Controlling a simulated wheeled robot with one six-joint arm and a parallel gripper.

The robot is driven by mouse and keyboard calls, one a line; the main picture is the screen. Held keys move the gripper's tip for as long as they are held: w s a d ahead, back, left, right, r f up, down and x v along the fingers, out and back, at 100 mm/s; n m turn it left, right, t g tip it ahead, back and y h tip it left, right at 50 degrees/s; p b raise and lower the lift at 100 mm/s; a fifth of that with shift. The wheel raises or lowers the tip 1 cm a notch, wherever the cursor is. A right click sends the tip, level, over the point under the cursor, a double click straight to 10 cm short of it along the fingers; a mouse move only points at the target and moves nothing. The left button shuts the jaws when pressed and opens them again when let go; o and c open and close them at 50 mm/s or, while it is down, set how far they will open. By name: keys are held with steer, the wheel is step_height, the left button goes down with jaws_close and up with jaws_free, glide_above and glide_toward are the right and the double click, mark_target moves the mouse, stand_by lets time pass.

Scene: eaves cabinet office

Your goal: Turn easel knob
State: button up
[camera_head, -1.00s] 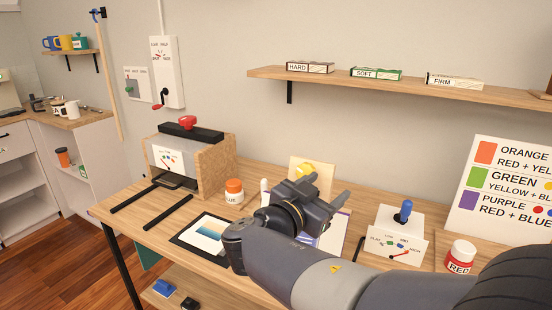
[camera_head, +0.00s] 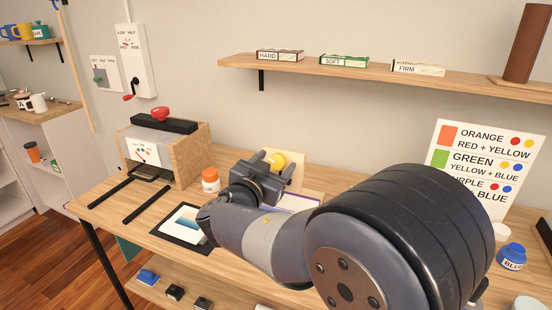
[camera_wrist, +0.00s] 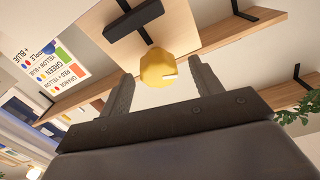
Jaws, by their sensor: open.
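The easel knob is yellow and rounded, with a pale mark on its face. In the wrist view the knob (camera_wrist: 158,67) lies ahead of my gripper (camera_wrist: 160,85), between the lines of its two fingers, on a wooden board (camera_wrist: 190,25) with a dark bar. The fingers are open and I see nothing held. In the head view my gripper (camera_head: 266,163) is in front of the knob (camera_head: 278,161) and its board (camera_head: 295,170). Part of the knob is hidden by the gripper there. I cannot tell whether the fingers touch it.
A jar with an orange lid (camera_head: 210,180) stands left of my gripper. A wooden press (camera_head: 185,150) stands further left. A framed picture (camera_head: 184,223) lies on the table. A colour chart (camera_head: 490,160) and a blue jar (camera_head: 511,256) are right. A shelf (camera_head: 370,76) hangs above.

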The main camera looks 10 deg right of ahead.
steer(key=shift+w+d, duration=0.45)
steer(key=shift+w, duration=0.05)
steer(key=shift+c, duration=0.4)
steer(key=c, duration=0.9)
